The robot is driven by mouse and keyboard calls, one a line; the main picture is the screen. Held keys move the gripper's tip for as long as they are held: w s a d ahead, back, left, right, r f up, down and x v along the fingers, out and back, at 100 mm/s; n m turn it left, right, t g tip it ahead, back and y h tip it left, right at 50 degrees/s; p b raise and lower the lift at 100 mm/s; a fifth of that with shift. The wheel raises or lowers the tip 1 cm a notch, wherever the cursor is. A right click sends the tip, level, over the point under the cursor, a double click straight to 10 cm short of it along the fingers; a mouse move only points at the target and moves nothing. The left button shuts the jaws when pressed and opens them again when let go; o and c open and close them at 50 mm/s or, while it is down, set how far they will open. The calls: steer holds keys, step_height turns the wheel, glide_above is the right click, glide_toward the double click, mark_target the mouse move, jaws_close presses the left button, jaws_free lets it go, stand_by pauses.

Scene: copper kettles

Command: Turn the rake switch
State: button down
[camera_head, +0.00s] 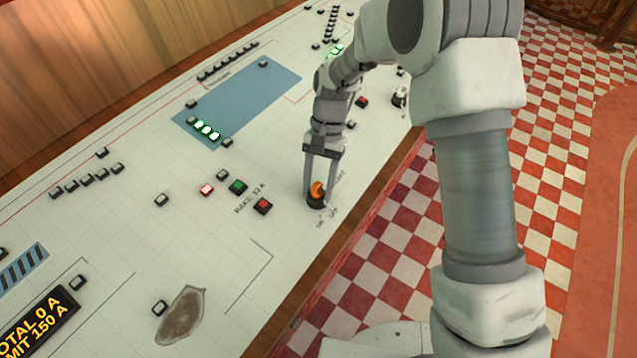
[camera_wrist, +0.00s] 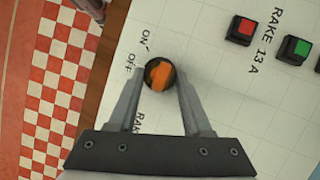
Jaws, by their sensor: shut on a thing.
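The rake switch (camera_head: 317,193) is a black round base with an orange knob, set on the white panel near its front edge. It also shows in the wrist view (camera_wrist: 159,74), with ON and OFF printed at its left and part of the word RAKE below. My gripper (camera_head: 319,190) points down over it, one finger on each side, and is shut on the orange knob. In the wrist view my gripper (camera_wrist: 160,75) has its fingertips at the knob's sides. The knob looks slanted between the two labels; I cannot tell which one it points to.
A red button (camera_head: 263,205) and a green button (camera_head: 238,187) marked RAKE 13 A sit left of the switch. A lit red lamp (camera_head: 206,189) is beside them. The white panel (camera_head: 225,270) ends at a wooden edge (camera_head: 345,232) over the checkered floor.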

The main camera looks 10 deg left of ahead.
stand_by(0.5)
steer(key=shift+c, duration=1.7)
jaws_free()
steer(key=shift+r, duration=0.1)
steer(key=a+p+v, duration=0.1)
steer(key=p+v, duration=0.1)
steer(key=v, duration=1.5)
steer(key=shift+d, duration=0.4)
steer(key=shift+r, duration=0.15)
